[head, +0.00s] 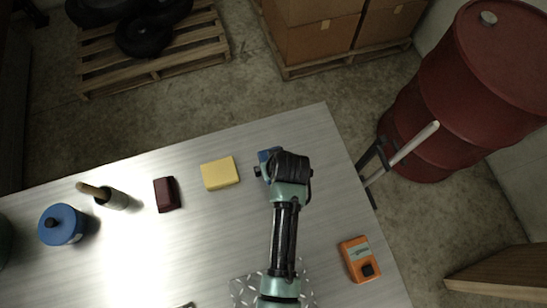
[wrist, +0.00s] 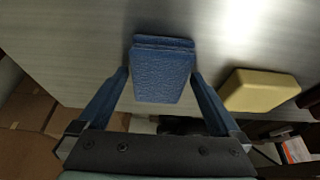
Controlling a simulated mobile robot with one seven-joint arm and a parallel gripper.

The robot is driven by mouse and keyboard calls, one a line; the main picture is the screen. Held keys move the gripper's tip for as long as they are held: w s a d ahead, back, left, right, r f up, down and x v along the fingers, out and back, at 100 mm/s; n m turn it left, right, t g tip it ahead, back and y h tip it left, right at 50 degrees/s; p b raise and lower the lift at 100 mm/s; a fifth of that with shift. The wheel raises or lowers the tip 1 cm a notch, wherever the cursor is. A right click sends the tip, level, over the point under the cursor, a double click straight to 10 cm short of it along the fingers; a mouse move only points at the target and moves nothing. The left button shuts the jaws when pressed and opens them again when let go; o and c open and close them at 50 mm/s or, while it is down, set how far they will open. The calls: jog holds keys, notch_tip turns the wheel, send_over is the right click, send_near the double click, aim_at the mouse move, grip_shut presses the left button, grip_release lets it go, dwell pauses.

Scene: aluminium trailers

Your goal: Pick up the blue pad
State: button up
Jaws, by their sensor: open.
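The blue pad (wrist: 162,72) lies on the metal table in the wrist view, a textured blue block between the two fingers of my gripper (wrist: 163,78). The fingers are open, one on each side of the pad, and small gaps seem to show beside it. In the head view my gripper (head: 262,163) is over the table near its far edge, and the arm hides most of the pad; a bit of blue shows there, but I cannot tell whether it is pad or finger.
A yellow block (head: 220,173) lies just left of my gripper; a dark red block (head: 166,194) is farther left. A blue canister (head: 62,225) and a wooden-handled tool (head: 106,195) stand at the left. An orange device (head: 359,259) lies at the right. A red drum (head: 470,90) stands beyond the table (head: 330,200).

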jog(key=c, duration=1.2)
jog(key=shift+r, duration=0.1)
notch_tip(320, 180, up, 10)
jog(key=shift+r+b, duration=0.2)
jog(key=shift+b, duration=0.2)
jog(key=o, duration=0.6)
jog(key=c, duration=0.4)
